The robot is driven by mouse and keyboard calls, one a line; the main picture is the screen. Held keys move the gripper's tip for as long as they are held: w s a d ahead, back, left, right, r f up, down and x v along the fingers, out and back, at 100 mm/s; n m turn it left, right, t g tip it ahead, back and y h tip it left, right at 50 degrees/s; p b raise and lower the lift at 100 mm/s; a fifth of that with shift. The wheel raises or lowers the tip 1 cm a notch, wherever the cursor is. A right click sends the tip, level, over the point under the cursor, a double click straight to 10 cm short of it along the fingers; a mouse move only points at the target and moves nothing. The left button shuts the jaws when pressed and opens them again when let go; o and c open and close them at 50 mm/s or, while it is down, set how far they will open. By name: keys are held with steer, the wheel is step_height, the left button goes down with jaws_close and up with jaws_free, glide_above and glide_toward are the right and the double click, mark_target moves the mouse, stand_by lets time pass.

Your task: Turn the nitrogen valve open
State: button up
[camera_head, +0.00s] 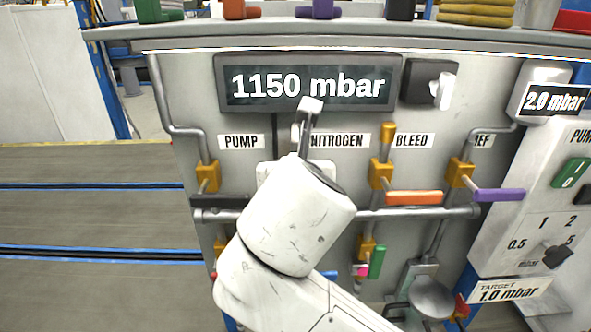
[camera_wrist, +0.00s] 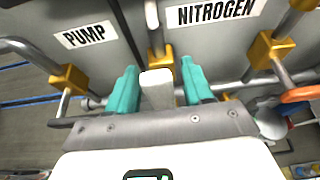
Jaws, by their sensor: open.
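The nitrogen valve shows in the wrist view as a yellow body (camera_wrist: 161,60) on a pale vertical pipe, left of the NITROGEN label (camera_wrist: 215,12). A pale, blocky handle (camera_wrist: 157,90) stands out toward the camera below the body. My gripper (camera_wrist: 159,72) is open, with one teal finger on each side of this handle. Gaps show on both sides, so it is not clamped. In the head view my white arm hides the valve body and my fingers. The NITROGEN label also shows there (camera_head: 339,141).
The pump valve (camera_head: 208,177) with a black handle (camera_head: 218,201) is to the left. The bleed valve (camera_head: 380,175) with an orange handle (camera_head: 414,197) is to the right, then a purple handle (camera_head: 499,195). The display (camera_head: 308,84) above reads 1150 mbar.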

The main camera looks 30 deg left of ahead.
steer(key=b+v, duration=0.1)
steer(key=v, duration=0.9)
steer(key=shift+s+d+b, duration=0.15)
steer(key=shift+s+b, duration=0.05)
steer(key=shift+b, duration=0.2)
